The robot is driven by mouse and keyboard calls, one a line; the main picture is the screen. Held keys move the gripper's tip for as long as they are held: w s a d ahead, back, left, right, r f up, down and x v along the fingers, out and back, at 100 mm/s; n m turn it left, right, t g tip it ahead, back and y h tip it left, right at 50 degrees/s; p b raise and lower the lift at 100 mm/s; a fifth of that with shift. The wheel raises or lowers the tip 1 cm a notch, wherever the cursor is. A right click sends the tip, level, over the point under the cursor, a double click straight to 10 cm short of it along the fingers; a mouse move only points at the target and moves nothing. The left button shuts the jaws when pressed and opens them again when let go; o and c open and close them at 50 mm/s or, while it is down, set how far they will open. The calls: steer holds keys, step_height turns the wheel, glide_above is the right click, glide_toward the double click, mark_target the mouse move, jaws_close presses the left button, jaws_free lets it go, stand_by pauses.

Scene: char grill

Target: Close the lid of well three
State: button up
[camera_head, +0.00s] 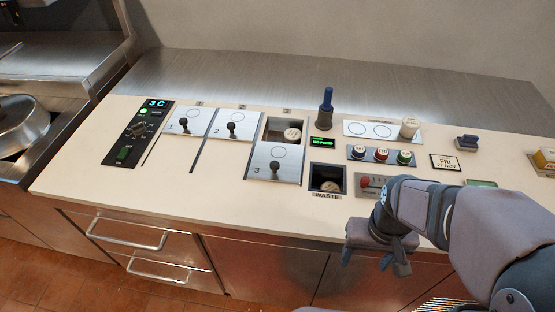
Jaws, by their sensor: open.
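The metal lid of well three (285,176), marked 3 with a dark knob (274,167), sits toward the front of its track. Behind it the square opening of well three (272,130) is uncovered, and a pale round item (292,135) shows in it. The lids of well one (197,118) and well two (227,132) sit at the back of their tracks, each with a dark knob. My gripper (375,262) is open and empty, pointing down near the counter's front edge, right of and nearer than lid three, touching nothing visible.
A waste opening (327,171) lies between lid three and my gripper. A blue-handled tool (326,101) stands upright behind it. Several coloured round pieces (382,154) sit in a row at right. The counter front left of waste is clear.

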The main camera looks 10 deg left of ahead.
steer(key=c, duration=0.5)
steer(key=w+a+r+n+p, duration=0.1)
steer(key=w+a+r+n, duration=0.1)
steer(key=w, duration=0.2)
steer(key=w+a+r+n+p, duration=0.1)
steer(key=w+a+r+n, duration=0.1)
steer(key=w, duration=0.3)
steer(key=w+a+r+n+p, duration=0.2)
steer(key=w+a+r+n, duration=0.1)
steer(key=w+a+n, duration=0.1)
steer(key=shift+w+r, duration=0.1)
steer(key=shift+w, duration=0.35)
steer(key=w+a+r+n+p, duration=0.2)
steer(key=w+a+r+n, duration=0.1)
steer(key=w+a+n, duration=0.4)
steer(key=n+p, duration=0.2)
steer(key=n, duration=0.1)
glide_above(275, 164)
steer(key=shift+s+d+r, duration=0.1)
steer(key=shift+d+r, duration=0.2)
steer(key=shift+r, duration=0.15)
steer(key=shift+a, duration=0.4)
steer(key=shift+f, duration=0.1)
steer(key=shift+f+p, duration=1.2)
steer(key=shift+f, duration=2.35)
